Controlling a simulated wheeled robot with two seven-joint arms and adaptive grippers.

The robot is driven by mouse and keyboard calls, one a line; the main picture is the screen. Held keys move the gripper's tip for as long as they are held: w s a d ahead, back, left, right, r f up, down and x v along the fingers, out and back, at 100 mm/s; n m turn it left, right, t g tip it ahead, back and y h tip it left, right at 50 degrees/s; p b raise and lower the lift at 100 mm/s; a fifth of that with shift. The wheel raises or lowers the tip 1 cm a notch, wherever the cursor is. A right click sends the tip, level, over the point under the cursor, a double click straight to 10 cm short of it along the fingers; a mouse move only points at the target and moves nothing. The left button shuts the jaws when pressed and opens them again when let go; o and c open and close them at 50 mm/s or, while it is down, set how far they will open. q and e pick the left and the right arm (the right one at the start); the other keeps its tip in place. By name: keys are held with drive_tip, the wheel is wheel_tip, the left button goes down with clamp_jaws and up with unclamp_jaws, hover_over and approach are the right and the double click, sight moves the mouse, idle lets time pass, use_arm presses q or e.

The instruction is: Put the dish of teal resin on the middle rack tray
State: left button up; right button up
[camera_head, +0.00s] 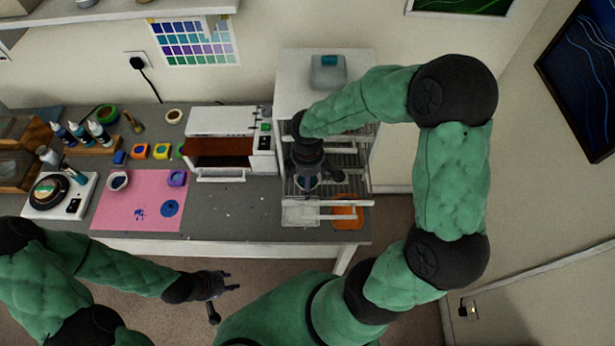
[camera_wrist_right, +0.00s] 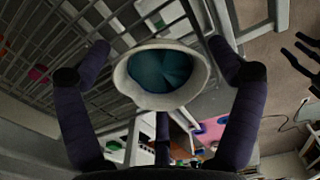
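The dish of teal resin (camera_wrist_right: 161,72) is a small whitish cup with teal liquid inside, between the fingers of my right gripper (camera_wrist_right: 158,50). The fingertips close in on both sides of its rim. In the head view my right gripper (camera_head: 317,175) is inside the open-fronted rack unit (camera_head: 365,115), with the pale dish (camera_head: 307,184) just below it. Wire shelves (camera_head: 349,157) show around the gripper. Which level the dish is at, and whether it touches a tray, is hidden. My left gripper (camera_head: 212,284) is empty, fingers spread, in front of the bench.
A clear tray (camera_head: 299,214) and an orange tray (camera_head: 346,214) lie low at the rack's front, near white bars. A clear container (camera_head: 327,72) stands on top.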

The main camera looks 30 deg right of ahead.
drive_tip(key=shift+r, duration=0.1)
wheel_tip(320, 180, up, 12)
drive_tip(key=p, duration=0.1)
idle(0.7)
